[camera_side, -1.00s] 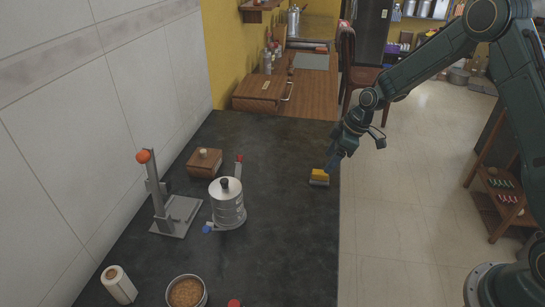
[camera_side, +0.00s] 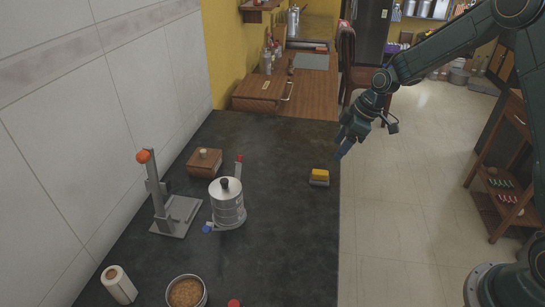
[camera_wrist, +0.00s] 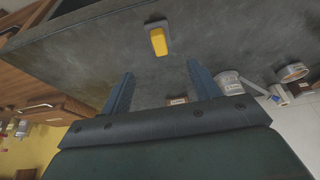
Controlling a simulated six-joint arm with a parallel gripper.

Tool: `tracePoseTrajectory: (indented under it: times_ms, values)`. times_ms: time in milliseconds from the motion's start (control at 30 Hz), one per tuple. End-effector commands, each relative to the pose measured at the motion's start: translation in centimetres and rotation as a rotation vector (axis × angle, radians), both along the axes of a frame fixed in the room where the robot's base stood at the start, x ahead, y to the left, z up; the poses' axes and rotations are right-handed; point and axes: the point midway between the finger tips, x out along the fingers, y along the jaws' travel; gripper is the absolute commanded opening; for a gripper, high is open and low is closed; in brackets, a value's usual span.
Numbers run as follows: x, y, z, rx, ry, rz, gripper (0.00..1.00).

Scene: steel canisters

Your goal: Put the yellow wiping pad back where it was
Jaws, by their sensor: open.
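The yellow wiping pad (camera_side: 320,175) with a grey base lies on the dark counter (camera_side: 270,250), close to its right edge. It also shows in the wrist view (camera_wrist: 158,41), beyond the fingertips and clear of them. My gripper (camera_side: 343,152) is up and to the right of the pad in the side view, raised and apart from it. In the wrist view my gripper's two blue fingers (camera_wrist: 158,76) are spread wide with nothing between them.
A steel canister (camera_side: 227,204) stands mid-counter, with a wooden box (camera_side: 204,163) and a stand with an orange knob (camera_side: 160,200) to its left. A bowl (camera_side: 186,291) and a white roll (camera_side: 118,284) are at the front. The counter around the pad is clear.

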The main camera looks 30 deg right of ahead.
Motion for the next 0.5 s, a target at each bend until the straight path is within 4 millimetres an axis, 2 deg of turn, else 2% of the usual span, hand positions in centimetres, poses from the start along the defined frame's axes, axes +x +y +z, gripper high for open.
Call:
tracePoseTrajectory:
  times_ms: [267,500]
  values:
    - [-0.3,0.2,0.8,-0.004,-0.002,-0.008,0.62]
    - [-2.1,1.0,4.6,-0.023,-0.002,-0.064,0.62]
